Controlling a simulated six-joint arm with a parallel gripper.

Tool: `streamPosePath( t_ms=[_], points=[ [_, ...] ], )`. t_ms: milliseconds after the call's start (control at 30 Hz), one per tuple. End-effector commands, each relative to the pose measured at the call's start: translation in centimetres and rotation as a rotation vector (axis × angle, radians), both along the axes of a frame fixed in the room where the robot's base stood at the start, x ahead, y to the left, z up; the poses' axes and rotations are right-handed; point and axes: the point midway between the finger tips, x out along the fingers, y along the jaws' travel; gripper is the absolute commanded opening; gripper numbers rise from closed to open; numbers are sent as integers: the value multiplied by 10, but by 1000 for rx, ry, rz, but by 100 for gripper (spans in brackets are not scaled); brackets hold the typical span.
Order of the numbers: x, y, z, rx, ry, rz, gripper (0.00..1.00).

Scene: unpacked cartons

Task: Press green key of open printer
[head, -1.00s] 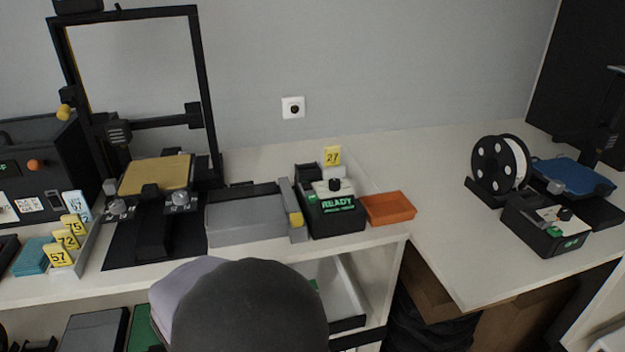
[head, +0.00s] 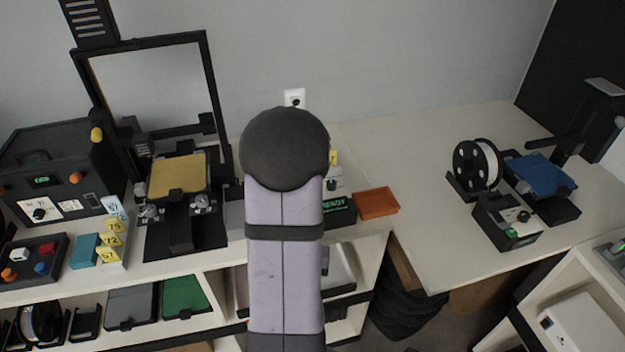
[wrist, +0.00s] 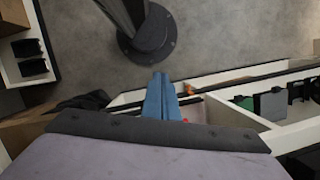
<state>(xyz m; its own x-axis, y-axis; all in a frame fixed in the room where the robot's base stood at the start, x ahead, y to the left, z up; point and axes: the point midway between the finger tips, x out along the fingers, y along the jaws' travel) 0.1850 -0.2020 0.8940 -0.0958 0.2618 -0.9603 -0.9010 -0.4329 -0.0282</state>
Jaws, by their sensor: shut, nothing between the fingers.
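An open-frame printer (head: 212,110) with a gold bed (head: 180,174) stands on the left counter in the head view. A second open-frame printer with a blue bed (head: 541,172) stands on the right counter. Its dark control box (head: 506,222) has a small green patch (head: 511,233) on its front; I cannot tell whether this is a key. Another control box with a green READY display (head: 340,212) is mostly hidden behind my arm. My gripper (wrist: 161,80) shows in the wrist view as two blue fingers, shut and empty, over the floor and shelf edge. The head view hides it.
An orange tray (head: 376,203) lies right of the READY box. A filament spool (head: 477,165) stands beside the blue-bed printer. A button panel (head: 33,262) and an enclosed machine (head: 60,172) are at the left. The right counter (head: 425,215) has clear room near its front.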

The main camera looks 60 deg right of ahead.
Motion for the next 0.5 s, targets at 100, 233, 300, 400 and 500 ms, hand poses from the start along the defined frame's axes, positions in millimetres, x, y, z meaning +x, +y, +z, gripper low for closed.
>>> streamPosePath(
  t_ms=[100,233,300,400,500],
  points=[
    [-9,-26,29,17,-11,-139,0],
    [-17,-57,48,34,-37,-281,0],
    [-22,-76,58,44,-60,-350,0],
    [-28,-107,73,56,-115,-434,0],
    [-27,-141,84,62,-198,-472,0]
  ],
)
